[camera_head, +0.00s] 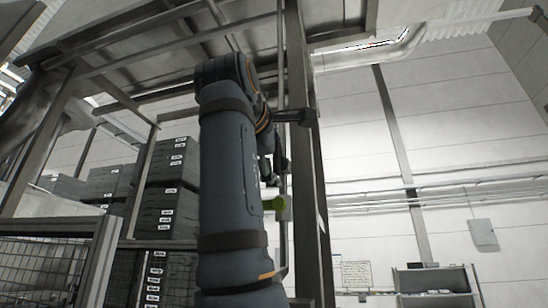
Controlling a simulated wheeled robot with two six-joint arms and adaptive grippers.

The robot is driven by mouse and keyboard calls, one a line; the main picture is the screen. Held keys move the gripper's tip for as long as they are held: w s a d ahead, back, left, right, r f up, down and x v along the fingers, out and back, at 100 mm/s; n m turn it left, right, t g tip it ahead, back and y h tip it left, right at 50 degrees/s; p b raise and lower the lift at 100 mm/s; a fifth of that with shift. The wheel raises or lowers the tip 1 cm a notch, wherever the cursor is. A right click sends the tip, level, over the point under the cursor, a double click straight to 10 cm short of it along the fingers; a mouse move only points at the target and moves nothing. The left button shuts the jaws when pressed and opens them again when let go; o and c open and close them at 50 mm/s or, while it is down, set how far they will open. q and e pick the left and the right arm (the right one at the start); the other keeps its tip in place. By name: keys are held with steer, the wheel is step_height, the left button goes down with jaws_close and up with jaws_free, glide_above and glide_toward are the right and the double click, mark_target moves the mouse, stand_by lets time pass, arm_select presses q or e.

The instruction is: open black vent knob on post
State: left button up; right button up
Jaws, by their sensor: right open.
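My right arm rises through the middle of the view and bends over at the top. My right gripper (274,172) is small and dark, partly hidden behind my forearm, beside the tall grey post (301,200). It is open; its fingers are hard to make out. A black knob-like part (297,117) sticks out sideways at the post, above the gripper; it looks like the vent knob, but its far end is hard to tell from my wrist. Whether the gripper touches anything cannot be told. My left gripper is not in view.
A yellow-green round part (277,203) shows just below the gripper. Stacked dark crates (168,190) stand at left behind a mesh fence (45,262). Grey beams cross overhead. A low shelf (434,282) and a wall box (483,234) are at far right. Space right of the post looks open.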

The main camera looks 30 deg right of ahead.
steer(key=v, duration=0.7)
stand_by(0.4)
steer(key=shift+s+a, duration=0.2)
steer(key=shift+s, duration=0.05)
